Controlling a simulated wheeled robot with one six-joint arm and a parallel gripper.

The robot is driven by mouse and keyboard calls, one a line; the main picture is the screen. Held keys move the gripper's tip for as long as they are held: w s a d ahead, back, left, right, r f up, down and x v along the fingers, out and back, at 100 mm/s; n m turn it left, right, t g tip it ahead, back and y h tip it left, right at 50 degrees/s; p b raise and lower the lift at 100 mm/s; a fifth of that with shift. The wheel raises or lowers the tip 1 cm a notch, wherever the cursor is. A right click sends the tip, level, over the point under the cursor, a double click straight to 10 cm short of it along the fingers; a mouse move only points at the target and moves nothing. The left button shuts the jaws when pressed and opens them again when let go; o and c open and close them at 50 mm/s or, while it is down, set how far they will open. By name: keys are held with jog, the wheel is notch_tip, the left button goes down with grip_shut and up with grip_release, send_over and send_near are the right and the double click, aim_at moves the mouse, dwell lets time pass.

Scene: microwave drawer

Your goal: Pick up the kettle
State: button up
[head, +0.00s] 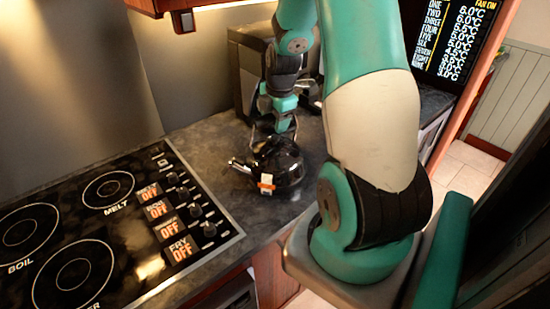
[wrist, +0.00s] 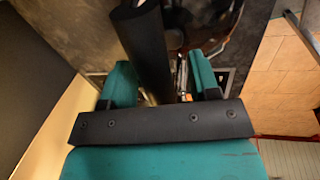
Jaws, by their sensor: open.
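The kettle (head: 278,168) is glossy black with a small orange and white label. It stands upright on the dark worktop (head: 215,150), to the right of the hob. My gripper (head: 275,121) is over the top of the kettle, pointing down. In the wrist view, the two teal fingers (wrist: 160,66) are apart, with a thick black bar (wrist: 145,45) running between them. This bar looks like the kettle's handle. Part of the shiny kettle body shows beyond the fingers in the wrist view (wrist: 208,28). I cannot tell whether a finger touches the handle.
A black hob (head: 120,235) with rings, knobs and orange OFF labels lies to the left. A dark box-like appliance (head: 245,65) stands behind the kettle, close to my arm. A wall screen (head: 458,40) is at the upper right. The worktop's front edge is close to the kettle.

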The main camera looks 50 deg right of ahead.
jog(key=shift+w+f, duration=0.1)
jog(key=shift+f, duration=0.4)
jog(key=shift+f, duration=0.25)
dwell(0.3)
grip_shut()
jog(key=shift+f, duration=0.1)
dwell(1.1)
